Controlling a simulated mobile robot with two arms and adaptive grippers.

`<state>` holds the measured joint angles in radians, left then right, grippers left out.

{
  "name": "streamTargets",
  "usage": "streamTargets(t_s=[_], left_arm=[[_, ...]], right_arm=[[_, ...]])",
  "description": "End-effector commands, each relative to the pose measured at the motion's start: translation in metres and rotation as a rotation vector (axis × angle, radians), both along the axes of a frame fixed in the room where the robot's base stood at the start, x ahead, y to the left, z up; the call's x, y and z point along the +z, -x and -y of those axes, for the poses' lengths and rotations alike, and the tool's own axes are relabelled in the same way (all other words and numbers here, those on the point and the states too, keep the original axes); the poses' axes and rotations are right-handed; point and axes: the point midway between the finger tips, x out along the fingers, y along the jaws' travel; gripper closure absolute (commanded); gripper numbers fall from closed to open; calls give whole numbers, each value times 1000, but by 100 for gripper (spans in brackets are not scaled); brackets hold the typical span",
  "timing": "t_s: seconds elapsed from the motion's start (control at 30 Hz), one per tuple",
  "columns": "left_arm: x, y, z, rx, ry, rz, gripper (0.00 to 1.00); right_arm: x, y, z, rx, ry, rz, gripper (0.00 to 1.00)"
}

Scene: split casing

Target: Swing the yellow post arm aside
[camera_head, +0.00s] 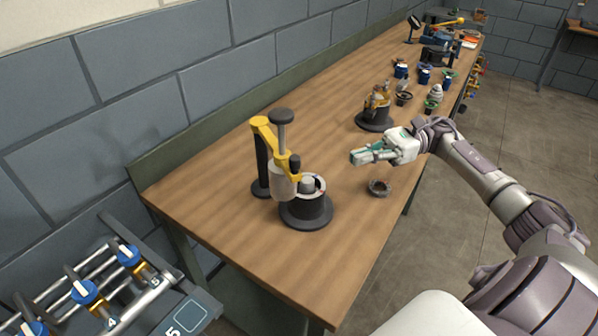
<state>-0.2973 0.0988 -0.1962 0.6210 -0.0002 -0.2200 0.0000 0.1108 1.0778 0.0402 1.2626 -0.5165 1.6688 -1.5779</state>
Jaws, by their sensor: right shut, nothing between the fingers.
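The yellow post arm (270,141) sits on top of a black post (261,170) near the front of the bench. It carries a plunger with a dark knob (281,116) and a pale cylinder (283,184) below. Beside it stands a round black fixture (305,212) holding a casing with a light top (308,185); the cylinder hangs at its left edge, and I cannot tell whether they touch. My right gripper (357,156) is shut and empty, above the bench to the right of the post arm and apart from it. My left gripper is not in view.
A dark ring-shaped part (379,187) lies near the bench's right edge. Another round fixture (375,121) stands behind my gripper. Cups and tools line the far bench. A rack with blue-capped rods (86,291) is at lower left. The wooden bench (215,190) is bare at front.

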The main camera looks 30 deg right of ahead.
Motion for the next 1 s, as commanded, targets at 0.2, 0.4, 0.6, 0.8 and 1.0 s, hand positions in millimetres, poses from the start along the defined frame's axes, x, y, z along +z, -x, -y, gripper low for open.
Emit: streamTargets(t_s=[0.2,0.4,0.6,0.8,1.0], left_arm=[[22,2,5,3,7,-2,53],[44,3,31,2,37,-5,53],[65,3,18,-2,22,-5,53],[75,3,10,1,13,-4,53],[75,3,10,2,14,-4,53]], right_arm=[[6,-5,-31,5,-2,-2,100],[7,-13,-75,6,-3,-1,100],[6,-21,-112,3,-5,-3,100],[2,-25,-131,2,-4,-2,100],[-1,-26,-136,1,-3,-3,100]])
